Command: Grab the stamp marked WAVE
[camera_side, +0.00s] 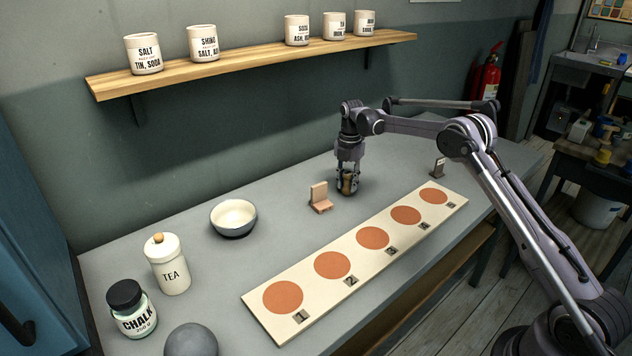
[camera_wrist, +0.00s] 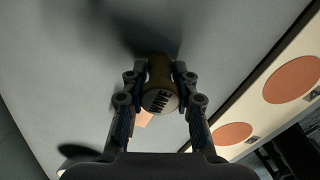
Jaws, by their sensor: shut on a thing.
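My gripper (camera_side: 347,183) points straight down over the grey table, behind the long board. Its fingers are closed on a small brown, round stamp (camera_side: 347,187). In the wrist view the stamp (camera_wrist: 160,80) sits between the two fingertips (camera_wrist: 160,88). Its round end face carries dark lettering, turned and small; it looks like WAVE, but I cannot read it surely. The stamp is at or just above the table; I cannot tell if it touches.
A small wooden stand (camera_side: 320,199) is just left of my gripper. The cream board (camera_side: 318,301) with several terracotta discs and number tags lies in front. A bowl (camera_side: 233,218), TEA jar (camera_side: 169,270), CHALK jar (camera_side: 132,312) and grey ball (camera_side: 191,341) stand left.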

